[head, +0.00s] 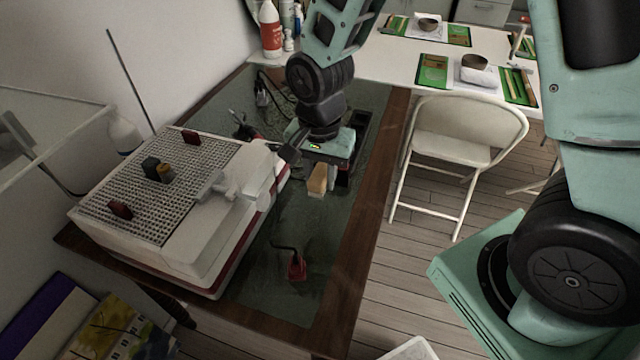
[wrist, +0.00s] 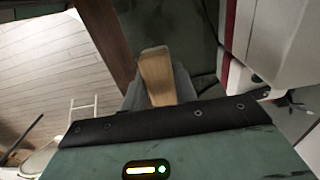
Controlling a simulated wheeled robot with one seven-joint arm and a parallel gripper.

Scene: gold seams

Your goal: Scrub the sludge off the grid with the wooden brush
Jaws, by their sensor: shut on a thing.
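My gripper (head: 327,172) is shut on the wooden brush (head: 317,181) and holds it over the dark green bench top, to the right of the white machine. In the wrist view the brush's pale wood (wrist: 156,72) shows between the two fingers; its bristles cannot be made out. The grid (head: 130,205) is the perforated grey top of the white machine at left, apart from the brush. I cannot tell surely which is sludge.
The white machine (head: 190,255) has a raised clear lid (head: 50,125) at far left. A red-based tool (head: 297,266) stands on the bench (head: 262,285). Bottles (head: 270,28) and cables are at the back. A white folding chair (head: 455,130) stands right of the bench.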

